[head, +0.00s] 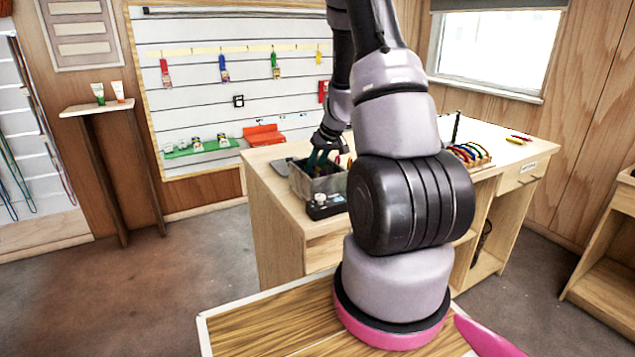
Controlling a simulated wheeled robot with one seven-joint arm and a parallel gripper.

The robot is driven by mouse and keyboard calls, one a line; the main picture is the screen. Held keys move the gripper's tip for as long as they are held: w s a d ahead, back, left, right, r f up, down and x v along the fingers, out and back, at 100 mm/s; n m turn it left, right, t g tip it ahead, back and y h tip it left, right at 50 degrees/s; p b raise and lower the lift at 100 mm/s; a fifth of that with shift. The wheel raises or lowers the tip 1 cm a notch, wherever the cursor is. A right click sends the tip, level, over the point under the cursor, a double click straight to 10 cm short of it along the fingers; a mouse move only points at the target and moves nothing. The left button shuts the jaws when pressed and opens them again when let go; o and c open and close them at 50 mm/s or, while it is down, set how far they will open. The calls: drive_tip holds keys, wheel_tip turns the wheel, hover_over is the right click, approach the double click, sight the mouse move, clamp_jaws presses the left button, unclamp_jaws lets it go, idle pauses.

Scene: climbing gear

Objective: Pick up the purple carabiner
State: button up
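I cannot make out a purple carabiner for certain. A wooden rack (484,163) on the counter holds several coloured loops that look like carabiners, partly hidden behind my arm. They are too small to tell a purple one. My gripper (322,153) is over the left part of the counter, above a grey bin (325,185). It is left of the rack and apart from it. Its fingers are small and dark against green-handled items at the bin, so I cannot tell whether it is open or shut.
The wooden counter (285,200) has a black device (325,207) at its front left corner and small red and yellow items (519,139) at its far right. A slatted wall panel (200,100) stands behind. Open floor (170,275) lies to the left.

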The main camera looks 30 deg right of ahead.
drive_tip(key=shift+w+a+f, duration=0.1)
drive_tip(key=shift+w+f, duration=0.1)
drive_tip(key=shift+f, duration=0.15)
clamp_jaws()
idle(1.2)
